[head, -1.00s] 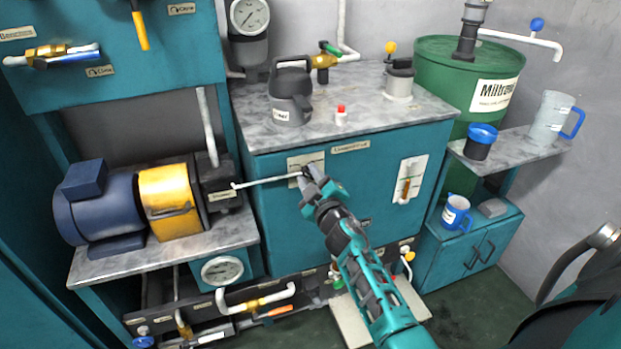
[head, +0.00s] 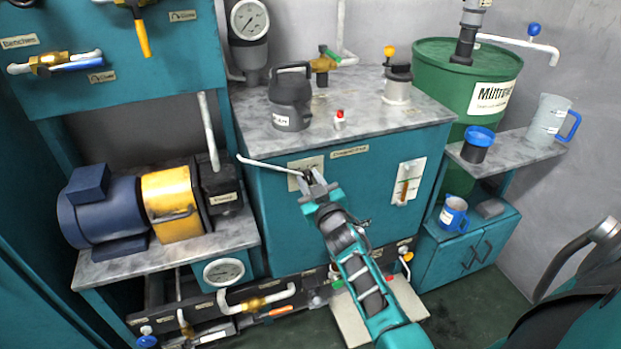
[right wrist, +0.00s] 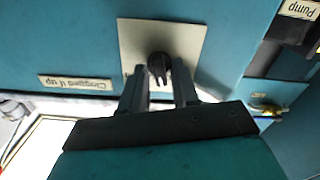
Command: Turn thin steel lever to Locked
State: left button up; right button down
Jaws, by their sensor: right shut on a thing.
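The thin steel lever (head: 268,164) is a slim pale rod on the front of the teal cabinet. It slants up to the left from a dark hub in front of a pale plate (head: 309,162). My right gripper (head: 312,180) is at the hub end of the lever, its jaws shut on the hub. In the right wrist view the fingers (right wrist: 160,92) stand either side of the dark hub (right wrist: 159,65), with the pale plate (right wrist: 190,40) behind. The rod cannot be made out there. No "Locked" marking is readable. My left gripper is not in view.
The motor (head: 105,208) and pump (head: 218,185) with an upright pale handle (head: 208,130) stand left of the lever. A dark jug (head: 290,100) and a red-topped button (head: 340,118) are on the worktop above. A sight gauge plate (head: 409,181) is to the right.

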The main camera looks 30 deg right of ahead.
jog(key=m+p, duration=0.1)
jog(key=m, duration=0.2)
jog(key=shift+d+r+m+p, duration=0.1)
jog(key=shift+r+m+p, duration=0.1)
jog(key=shift+m+p, duration=0.5)
jog(key=shift+m, duration=1.5)
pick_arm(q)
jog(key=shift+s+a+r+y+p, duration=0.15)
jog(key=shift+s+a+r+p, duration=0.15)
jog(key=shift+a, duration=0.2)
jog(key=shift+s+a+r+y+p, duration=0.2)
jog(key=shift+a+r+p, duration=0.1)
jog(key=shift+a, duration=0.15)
pick_arm(e)
jog(key=shift+d+f+m, duration=0.1)
jog(key=shift+m, duration=2.2)
jog(key=c, duration=1.1)
grip_release()
jog(key=shift+c, duration=0.2)
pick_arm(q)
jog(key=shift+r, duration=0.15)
pick_arm(e)
jog(key=shift+f, duration=0.1)
